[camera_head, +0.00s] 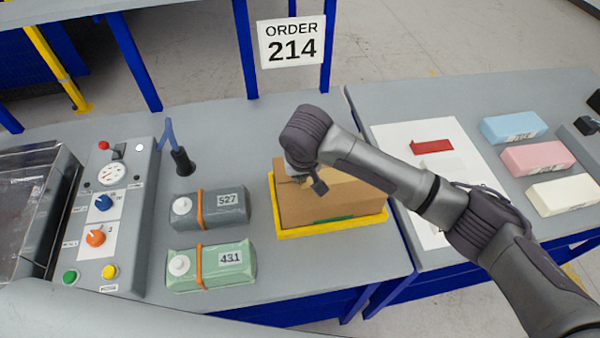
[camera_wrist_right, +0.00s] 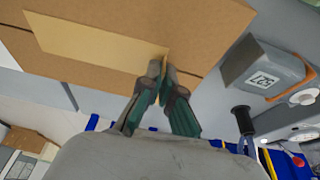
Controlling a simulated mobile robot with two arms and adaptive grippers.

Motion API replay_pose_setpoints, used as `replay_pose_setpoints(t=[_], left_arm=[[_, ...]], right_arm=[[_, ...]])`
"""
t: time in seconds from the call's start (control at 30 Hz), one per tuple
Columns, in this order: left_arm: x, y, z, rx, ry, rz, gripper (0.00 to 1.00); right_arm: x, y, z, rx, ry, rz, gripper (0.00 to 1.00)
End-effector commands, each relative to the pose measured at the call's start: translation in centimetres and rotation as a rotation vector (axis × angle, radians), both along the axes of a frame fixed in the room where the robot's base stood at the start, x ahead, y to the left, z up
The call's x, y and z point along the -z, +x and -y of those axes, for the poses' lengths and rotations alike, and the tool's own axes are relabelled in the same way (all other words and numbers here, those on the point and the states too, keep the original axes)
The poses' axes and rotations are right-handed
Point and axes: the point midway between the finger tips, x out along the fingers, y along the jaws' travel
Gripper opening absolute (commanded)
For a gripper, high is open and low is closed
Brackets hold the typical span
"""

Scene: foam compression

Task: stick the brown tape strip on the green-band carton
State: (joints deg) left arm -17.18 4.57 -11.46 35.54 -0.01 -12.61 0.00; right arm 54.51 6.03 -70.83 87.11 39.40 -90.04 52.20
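The brown carton (camera_head: 350,197) sits in a yellow-rimmed tray (camera_head: 322,232), with a green band (camera_head: 333,219) showing low on its near side. The lighter tan tape strip (camera_wrist_right: 90,46) lies flat along the carton top (camera_wrist_right: 215,25) in the right wrist view. My right gripper (camera_head: 318,187) is over the carton's left part. In the wrist view its fingertips (camera_wrist_right: 163,75) are together at one end of the strip, with a thin tan edge between them. The arm hides part of the carton top in the head view. My left gripper is not in view.
A grey pack 527 (camera_head: 215,211) and a green pack 431 (camera_head: 218,268) lie left of the tray. A control panel (camera_head: 110,215) stands farther left. A red strip (camera_head: 432,146) lies on a white sheet (camera_head: 385,133). Blue, pink and cream blocks (camera_head: 535,158) sit at right.

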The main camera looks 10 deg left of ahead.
Motion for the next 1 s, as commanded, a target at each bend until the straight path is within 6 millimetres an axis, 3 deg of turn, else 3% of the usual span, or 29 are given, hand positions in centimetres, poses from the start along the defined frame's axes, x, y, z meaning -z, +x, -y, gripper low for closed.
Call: replay_pose_setpoints(t=[0.2,0.43,0.77,1.0], left_arm=[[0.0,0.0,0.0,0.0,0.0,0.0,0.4],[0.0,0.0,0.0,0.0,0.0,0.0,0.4],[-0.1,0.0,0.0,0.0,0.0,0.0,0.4],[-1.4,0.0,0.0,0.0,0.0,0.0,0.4]], right_arm=[[0.3,-0.2,0.1,0.001,-0.005,-0.007,0.0],[0.3,-0.1,0.1,0.001,-0.005,-0.005,0.35],[0.0,0.0,0.1,0.001,-0.003,-0.002,0.35],[-1.2,0.0,0.0,0.0,-0.002,-0.002,0.35]])
